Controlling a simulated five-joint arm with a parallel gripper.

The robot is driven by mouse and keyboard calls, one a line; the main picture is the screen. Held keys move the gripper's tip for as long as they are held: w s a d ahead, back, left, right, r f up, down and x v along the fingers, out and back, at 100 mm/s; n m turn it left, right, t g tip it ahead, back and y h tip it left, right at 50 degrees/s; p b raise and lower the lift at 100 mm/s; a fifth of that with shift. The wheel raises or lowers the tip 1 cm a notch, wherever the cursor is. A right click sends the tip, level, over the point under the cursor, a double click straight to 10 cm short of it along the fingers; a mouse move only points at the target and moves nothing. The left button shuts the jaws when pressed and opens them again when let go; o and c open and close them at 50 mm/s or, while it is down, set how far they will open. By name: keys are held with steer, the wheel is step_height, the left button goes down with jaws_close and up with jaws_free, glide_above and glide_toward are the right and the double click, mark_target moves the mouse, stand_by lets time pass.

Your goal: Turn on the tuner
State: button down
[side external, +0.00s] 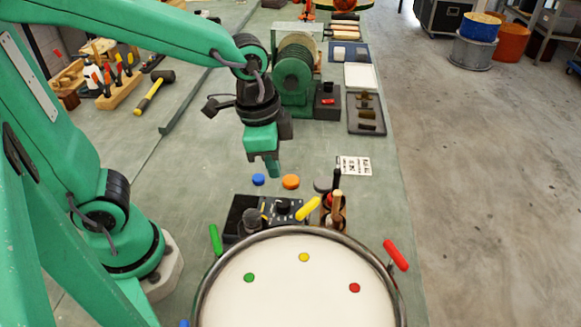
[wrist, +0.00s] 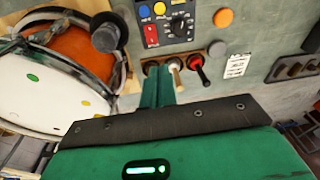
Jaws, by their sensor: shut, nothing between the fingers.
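The tuner (side external: 283,208) is a dark box with a black knob, standing behind the drum in the side view. In the wrist view, the tuner (wrist: 185,32) shows a dial with white marks around its knob (wrist: 178,27) and a red switch (wrist: 151,35) at its left. I cannot tell the switch's position. My gripper (side external: 273,168) points down above the bench, behind and above the tuner in the side view, apart from it. In the wrist view, my gripper's fingers (wrist: 158,85) are closed together and empty, below the tuner.
A holder with wooden and dark handles (side external: 333,210) is right of the tuner. Blue (side external: 258,180), orange (side external: 291,181) and grey discs (side external: 322,184) lie behind it. A green machine (side external: 294,80) stands farther back.

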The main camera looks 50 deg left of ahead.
steer(key=shift+w+d+f+m, duration=0.1)
steer(key=shift+d+f+m, duration=0.4)
steer(key=shift+d, duration=0.2)
steer(key=shift+w+d+f, duration=0.2)
steer(key=shift+f, duration=2.1)
steer(key=shift+w+d+f, duration=0.15)
steer(key=shift+w+f, duration=0.05)
steer(key=shift+f, duration=2.1)
steer(key=shift+w+d+f, duration=0.2)
steer(key=shift+f, duration=2.1)
steer(key=shift+w+d+f+g, duration=0.1)
steer(key=shift+f+g, duration=0.1)
steer(key=shift+g, duration=0.2)
steer(key=shift+r, duration=0.1)
steer(key=shift+s+a+r, duration=0.2)
steer(key=shift+s+a, duration=0.35)
steer(key=shift+r, duration=0.1)
